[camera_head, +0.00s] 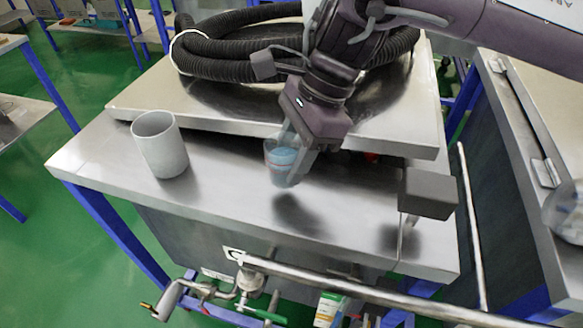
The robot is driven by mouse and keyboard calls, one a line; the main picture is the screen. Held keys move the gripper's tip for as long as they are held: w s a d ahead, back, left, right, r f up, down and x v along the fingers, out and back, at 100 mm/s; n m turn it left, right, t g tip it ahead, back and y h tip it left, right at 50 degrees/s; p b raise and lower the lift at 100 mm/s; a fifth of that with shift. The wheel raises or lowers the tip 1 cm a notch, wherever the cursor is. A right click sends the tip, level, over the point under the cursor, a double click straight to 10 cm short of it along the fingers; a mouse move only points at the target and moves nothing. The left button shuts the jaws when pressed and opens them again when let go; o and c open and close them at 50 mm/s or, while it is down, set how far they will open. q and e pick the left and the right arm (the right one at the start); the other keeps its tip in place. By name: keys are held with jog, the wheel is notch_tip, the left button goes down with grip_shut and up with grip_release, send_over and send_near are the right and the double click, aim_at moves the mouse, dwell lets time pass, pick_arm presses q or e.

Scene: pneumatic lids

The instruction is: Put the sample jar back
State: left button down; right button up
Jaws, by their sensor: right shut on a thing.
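The sample jar (282,172) is a small clear jar with something blue inside or at its top. My right gripper (292,152) points down over the front part of the steel table and is shut on the jar. The jar hangs a little above the steel top (225,195), with a dark shadow below it and to the right. The fingers partly cover the jar. My left gripper is not in the head view.
A grey cup (160,145) stands upright at the left. A raised steel lid (150,95) behind carries a coiled black hose (225,68). A grey block (428,193) stands at the right edge. Pipes and a valve (245,280) run below the front.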

notch_tip(320, 180, down, 3)
jog(key=shift+r, duration=0.1)
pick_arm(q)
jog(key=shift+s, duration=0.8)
pick_arm(e)
jog(key=shift+f, duration=0.3)
jog(key=o, duration=1)
jog(key=shift+o, duration=0.2)
pick_arm(q)
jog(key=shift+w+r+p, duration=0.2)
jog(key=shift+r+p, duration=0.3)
jog(key=shift+p, duration=0.05)
pick_arm(e)
jog(key=v, duration=1.2)
